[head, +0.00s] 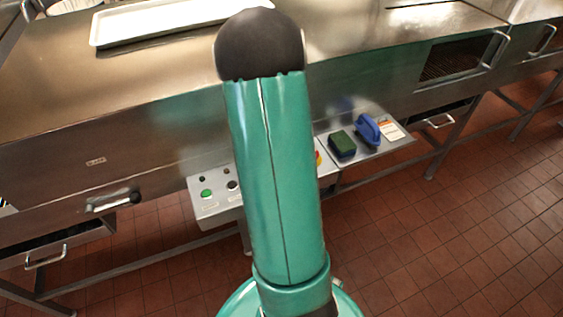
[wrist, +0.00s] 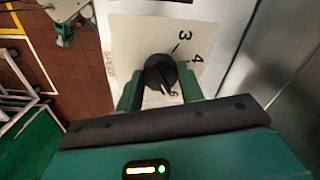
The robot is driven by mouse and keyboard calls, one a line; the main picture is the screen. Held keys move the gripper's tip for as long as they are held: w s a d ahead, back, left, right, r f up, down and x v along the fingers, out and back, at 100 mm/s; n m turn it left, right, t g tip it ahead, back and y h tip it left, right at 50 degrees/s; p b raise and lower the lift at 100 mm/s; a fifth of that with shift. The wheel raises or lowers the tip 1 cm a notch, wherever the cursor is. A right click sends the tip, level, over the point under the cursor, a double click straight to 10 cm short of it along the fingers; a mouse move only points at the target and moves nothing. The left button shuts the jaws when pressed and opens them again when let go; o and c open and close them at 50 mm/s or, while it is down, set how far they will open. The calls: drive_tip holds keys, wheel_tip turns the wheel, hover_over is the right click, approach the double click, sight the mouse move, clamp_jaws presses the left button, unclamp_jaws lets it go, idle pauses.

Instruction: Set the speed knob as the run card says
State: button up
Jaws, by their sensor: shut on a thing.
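The black speed knob (wrist: 159,71) is on a pale panel (wrist: 142,33) in the wrist view, with the word SPEED printed to its left. The figures 3 and 4 show above and to the right of the knob; another mark lower down is partly hidden. My gripper (wrist: 160,84) is shut on the knob, one green finger on each side. I cannot tell for sure which figure the knob points to. In the head view my arm hides the gripper, the knob and the middle of the control box (head: 211,205). A small printed card (head: 391,130) lies on the side shelf, its text too small to read.
The control box carries a green button (head: 206,193). A green sponge block (head: 342,145) and a blue-handled tool (head: 367,130) sit on the side shelf (head: 402,145). A white tray (head: 160,22) lies on the long steel machine (head: 60,85). The tiled floor (head: 460,230) at right is clear.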

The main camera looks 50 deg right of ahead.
drive_tip(key=o, duration=1)
drive_tip(key=shift+r, duration=0.1)
wheel_tip(320, 180, up, 14)
drive_tip(key=shift+f, duration=0.15)
